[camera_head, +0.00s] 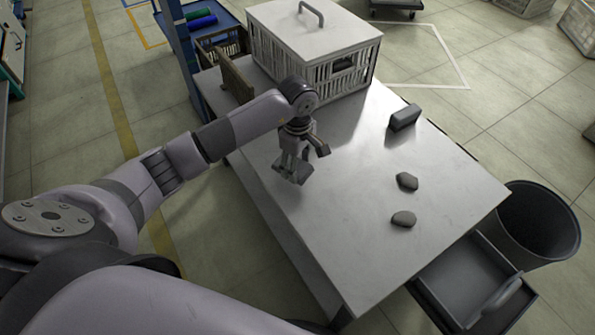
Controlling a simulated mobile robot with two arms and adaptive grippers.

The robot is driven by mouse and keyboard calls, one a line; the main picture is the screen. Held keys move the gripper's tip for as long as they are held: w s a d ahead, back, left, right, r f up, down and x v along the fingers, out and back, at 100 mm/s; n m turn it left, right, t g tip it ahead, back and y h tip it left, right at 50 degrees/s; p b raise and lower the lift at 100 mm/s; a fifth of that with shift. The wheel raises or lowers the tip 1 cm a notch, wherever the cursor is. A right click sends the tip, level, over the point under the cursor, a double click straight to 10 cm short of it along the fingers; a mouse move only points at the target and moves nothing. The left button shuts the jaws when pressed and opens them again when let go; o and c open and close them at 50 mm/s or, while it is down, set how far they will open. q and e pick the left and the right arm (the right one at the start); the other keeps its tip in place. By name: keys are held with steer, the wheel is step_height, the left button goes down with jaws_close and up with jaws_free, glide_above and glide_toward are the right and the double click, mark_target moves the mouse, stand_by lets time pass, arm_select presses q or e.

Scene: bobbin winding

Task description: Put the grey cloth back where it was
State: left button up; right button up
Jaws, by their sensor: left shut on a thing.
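My left gripper (293,168) is over the left part of the white table (345,190), pointing down. It is shut on a small flat grey piece at its fingertips, which looks like the grey cloth (298,175). The fingers partly hide it, and I cannot tell whether it touches the table top. My right gripper is not in view.
A white slatted box (315,40) with a lid handle stands at the table's back. A dark grey block (404,117) and two dark flat pieces (407,181) (404,219) lie to the right. A black bin (540,222) and an open drawer (465,275) are at the front right.

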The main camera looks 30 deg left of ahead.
mark_target(298, 167)
arm_select(q)
step_height(298, 167, down, 3)
steer(key=shift+f, duration=0.25)
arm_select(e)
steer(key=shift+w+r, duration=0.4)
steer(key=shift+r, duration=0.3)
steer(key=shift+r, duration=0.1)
arm_select(q)
steer(key=shift+f, duration=0.1)
steer(key=o, duration=1.1)
steer(key=shift+o, duration=0.2)
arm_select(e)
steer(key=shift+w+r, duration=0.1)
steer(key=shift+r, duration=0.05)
